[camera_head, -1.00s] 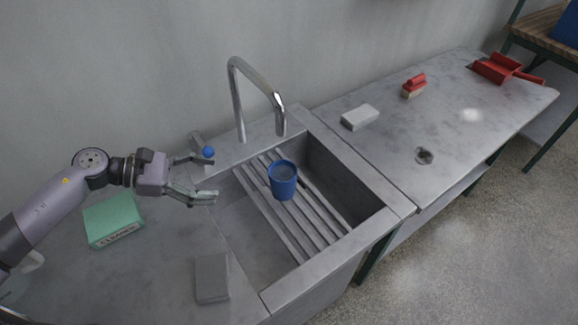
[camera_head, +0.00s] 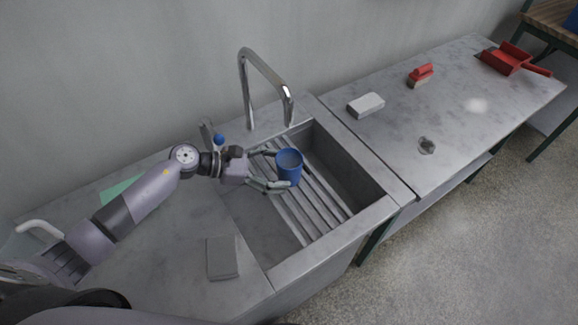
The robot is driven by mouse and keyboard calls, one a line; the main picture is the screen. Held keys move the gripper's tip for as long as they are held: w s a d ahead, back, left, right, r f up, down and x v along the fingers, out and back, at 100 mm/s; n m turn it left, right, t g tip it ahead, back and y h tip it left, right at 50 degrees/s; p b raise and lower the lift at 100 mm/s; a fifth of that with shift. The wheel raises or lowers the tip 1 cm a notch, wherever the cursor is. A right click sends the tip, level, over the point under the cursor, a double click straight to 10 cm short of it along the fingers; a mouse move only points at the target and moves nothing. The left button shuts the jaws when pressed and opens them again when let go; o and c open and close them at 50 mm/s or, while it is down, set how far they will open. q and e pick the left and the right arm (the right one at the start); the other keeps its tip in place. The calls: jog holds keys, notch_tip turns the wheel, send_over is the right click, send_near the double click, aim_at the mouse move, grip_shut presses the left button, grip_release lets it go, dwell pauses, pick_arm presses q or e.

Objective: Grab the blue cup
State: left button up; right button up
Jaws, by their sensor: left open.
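The blue cup (camera_head: 289,168) stands upright on the slatted rack (camera_head: 318,208) in the sink, below the tap. My left gripper (camera_head: 276,169) reaches in from the left and is open. Its two fingers lie on either side of the cup's left part, one toward the back and one toward the front. I cannot tell whether the fingers touch the cup. My right gripper is not in view.
The metal tap (camera_head: 262,82) arches up behind the cup. A grey block (camera_head: 222,258) lies on the left counter, and a green box (camera_head: 118,190) is partly hidden by my arm. A white block (camera_head: 366,104), red brush (camera_head: 420,75) and red dustpan (camera_head: 508,58) lie on the right counter.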

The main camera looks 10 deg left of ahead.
pick_arm(q)
jog(key=x, duration=0.2)
jog(key=shift+w+d+f, duration=0.15)
jog(key=shift+d, duration=0.05)
jog(key=shift+c, duration=0.5)
jog(key=c, duration=1.4)
